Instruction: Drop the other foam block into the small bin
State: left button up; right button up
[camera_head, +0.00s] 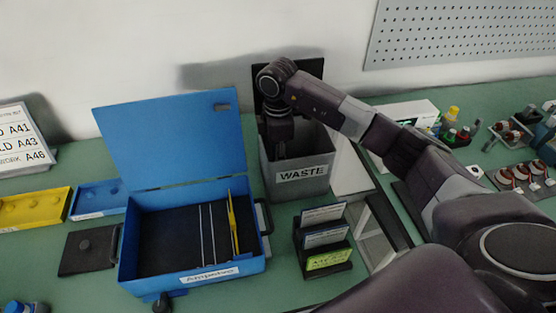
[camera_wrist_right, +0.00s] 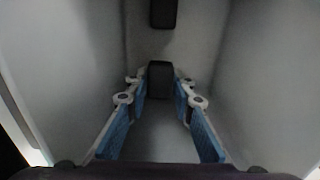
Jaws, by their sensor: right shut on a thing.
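In the right wrist view the grey bin walls (camera_wrist_right: 255,75) surround my right gripper (camera_wrist_right: 160,88). Its blue-padded fingers are shut on a dark foam block (camera_wrist_right: 160,78) held between the tips. Another dark block (camera_wrist_right: 163,12) shows inside the bin at the top of that view, apart from the held one. The head view hides both blocks. My left gripper is not in view.
An open blue case (camera_head: 193,275) with its lid up stands left of the bin. A dark card holder (camera_head: 325,268) stands in front of the bin. Yellow (camera_head: 35,208) and blue trays (camera_head: 98,197) lie at the left. Bottles (camera_head: 450,118) stand at the back right.

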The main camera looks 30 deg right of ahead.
jog(key=o, duration=0.8)
notch_tip(320, 180, up, 28)
jog(key=p, duration=1.4)
jog(key=shift+r, duration=0.2)
